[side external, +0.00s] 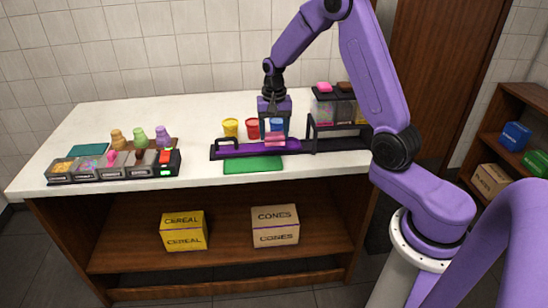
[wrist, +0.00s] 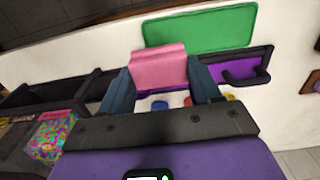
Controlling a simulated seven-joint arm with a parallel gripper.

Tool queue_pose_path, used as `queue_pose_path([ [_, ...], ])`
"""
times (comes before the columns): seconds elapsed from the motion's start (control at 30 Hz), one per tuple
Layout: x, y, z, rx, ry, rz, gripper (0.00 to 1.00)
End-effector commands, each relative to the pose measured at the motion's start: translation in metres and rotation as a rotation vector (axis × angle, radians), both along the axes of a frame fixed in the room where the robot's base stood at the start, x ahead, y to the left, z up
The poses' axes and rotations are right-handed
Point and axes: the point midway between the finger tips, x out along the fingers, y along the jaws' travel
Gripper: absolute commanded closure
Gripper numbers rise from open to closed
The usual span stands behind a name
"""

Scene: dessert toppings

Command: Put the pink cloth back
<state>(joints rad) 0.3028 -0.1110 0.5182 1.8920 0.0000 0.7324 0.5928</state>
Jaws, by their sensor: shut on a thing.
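The pink cloth (wrist: 158,68) is a folded block held between the two fingers of my gripper (wrist: 160,92), which is shut on it. In the side external view the pink cloth (side external: 275,138) shows just under my gripper (side external: 274,132), over the purple strip of a long black-framed tray (side external: 230,150). I cannot tell whether the cloth touches the tray. A green cloth (side external: 254,165) lies flat on the counter in front of the tray. It also shows in the wrist view (wrist: 200,28), beyond the pink cloth.
Yellow (side external: 230,128), red (side external: 253,128) and blue (side external: 277,126) cups stand just behind the tray. A black rack with clear containers (side external: 335,108) stands to the right. Topping bins (side external: 112,165) and several coloured bottles (side external: 139,136) are at the left. The counter between is clear.

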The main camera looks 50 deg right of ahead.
Motion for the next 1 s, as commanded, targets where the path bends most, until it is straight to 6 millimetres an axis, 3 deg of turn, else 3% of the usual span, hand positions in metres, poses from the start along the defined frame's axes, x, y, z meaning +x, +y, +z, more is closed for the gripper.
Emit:
queue_pose_path([
  [0.2,-0.047,-0.04,0.0,0.001,0.001,-0.009,0.66],
  [0.43,-0.084,-0.061,-0.003,0.001,0.001,-0.004,0.66],
  [1.0,-0.089,-0.063,-0.062,0.001,0.003,-0.002,0.66],
])
